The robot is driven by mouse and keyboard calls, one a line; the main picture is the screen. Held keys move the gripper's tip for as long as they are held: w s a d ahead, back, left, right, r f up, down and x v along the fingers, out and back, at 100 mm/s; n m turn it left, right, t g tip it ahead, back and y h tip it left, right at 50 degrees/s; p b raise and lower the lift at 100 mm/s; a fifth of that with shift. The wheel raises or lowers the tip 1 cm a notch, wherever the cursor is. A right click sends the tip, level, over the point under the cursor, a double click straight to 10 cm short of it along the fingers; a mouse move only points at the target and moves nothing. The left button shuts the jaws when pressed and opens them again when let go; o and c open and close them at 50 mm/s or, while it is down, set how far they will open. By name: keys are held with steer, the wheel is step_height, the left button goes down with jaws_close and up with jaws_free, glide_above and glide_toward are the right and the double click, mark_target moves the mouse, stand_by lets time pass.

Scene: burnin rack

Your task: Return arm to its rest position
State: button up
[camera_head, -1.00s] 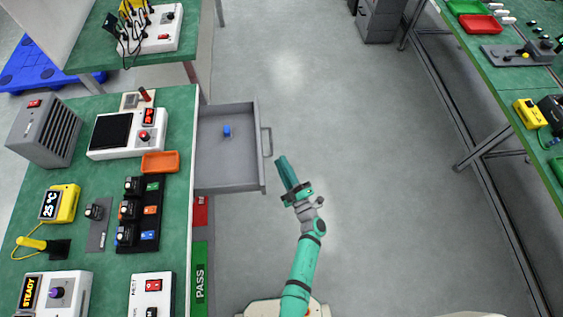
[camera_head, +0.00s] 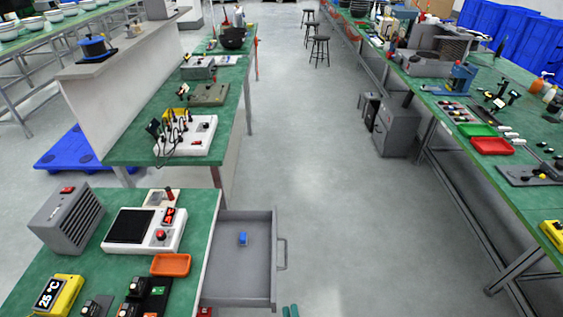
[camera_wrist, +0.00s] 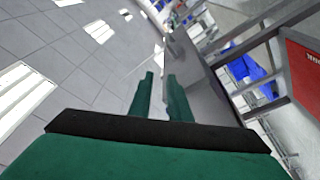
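My gripper (camera_head: 290,311) shows only as two green fingertips at the bottom edge of the head view, right of the open drawer's front. The rest of my arm is out of that view. In the wrist view my gripper (camera_wrist: 160,96) has its two green fingers apart, with nothing between them. The grey drawer (camera_head: 224,276) stands pulled out from the green-topped bench, with a small blue block (camera_head: 243,239) inside it.
The bench (camera_head: 210,200) at left holds a grey finned box (camera_head: 68,222), a white meter (camera_head: 145,231) and an orange tray (camera_head: 171,265). A long green bench (camera_head: 480,165) runs along the right. The grey floor (camera_head: 330,200) between is clear.

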steer(key=s+a+r+m+g+h, duration=0.1)
steer(key=s+r+m+g, duration=0.1)
steer(key=s+r+m, duration=0.3)
steer(key=s+a+r+m+g+h, duration=0.2)
steer(key=s+r+m, duration=0.3)
steer(key=s+r, duration=0.6)
steer(key=s, duration=0.6)
steer(key=shift+s, duration=0.2)
steer(key=shift+r, duration=0.1)
